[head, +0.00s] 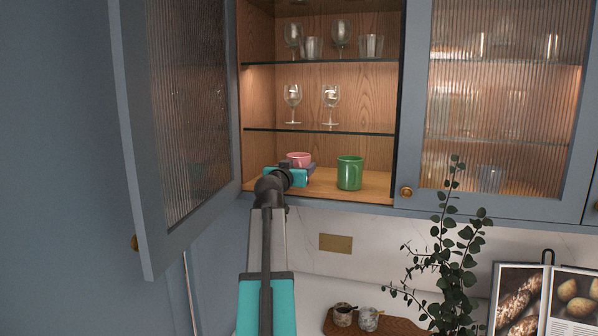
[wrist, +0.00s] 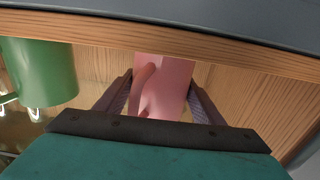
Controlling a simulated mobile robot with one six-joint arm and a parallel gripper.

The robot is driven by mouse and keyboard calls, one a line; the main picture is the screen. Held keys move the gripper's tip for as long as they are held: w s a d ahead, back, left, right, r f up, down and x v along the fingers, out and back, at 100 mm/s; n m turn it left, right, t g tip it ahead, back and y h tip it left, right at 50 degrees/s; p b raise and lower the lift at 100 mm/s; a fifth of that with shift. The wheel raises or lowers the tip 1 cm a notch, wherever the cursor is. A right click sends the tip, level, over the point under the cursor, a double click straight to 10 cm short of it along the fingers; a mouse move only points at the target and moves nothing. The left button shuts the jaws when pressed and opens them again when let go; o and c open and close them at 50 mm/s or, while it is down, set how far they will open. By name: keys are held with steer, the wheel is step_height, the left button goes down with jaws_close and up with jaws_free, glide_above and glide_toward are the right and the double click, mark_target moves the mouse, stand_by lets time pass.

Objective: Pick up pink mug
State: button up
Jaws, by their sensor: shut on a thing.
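The pink mug (head: 298,158) is on the bottom level of the open cabinet, mostly hidden behind my gripper in the head view. In the wrist view the pink mug (wrist: 176,78) is between my two fingers, with its handle facing the camera. My gripper (wrist: 160,100) is shut on the pink mug; it also shows in the head view (head: 302,168). I cannot tell whether the mug's base touches the cabinet floor.
A green mug (head: 349,173) stands just right of the pink mug. Glass shelves with glasses (head: 331,98) are above. The open cabinet door (head: 180,120) is on the left and a closed door (head: 500,100) on the right. A plant (head: 450,250) stands below, right.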

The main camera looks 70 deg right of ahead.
mark_target(298, 156)
steer(key=shift+r, duration=0.2)
steer(key=shift+r+b, duration=1.15)
steer(key=shift+r, duration=0.4)
steer(key=s+a+b, duration=0.2)
steer(key=s+a, duration=0.2)
steer(key=a, duration=0.3)
steer(key=s+a+r+b, duration=0.1)
steer(key=s+a+b, duration=0.2)
steer(key=a, duration=0.3)
steer(key=shift+s+a+r, duration=0.3)
steer(key=shift+s+a, duration=0.05)
steer(key=shift+s, duration=0.4)
steer(key=shift+w+f, duration=0.1)
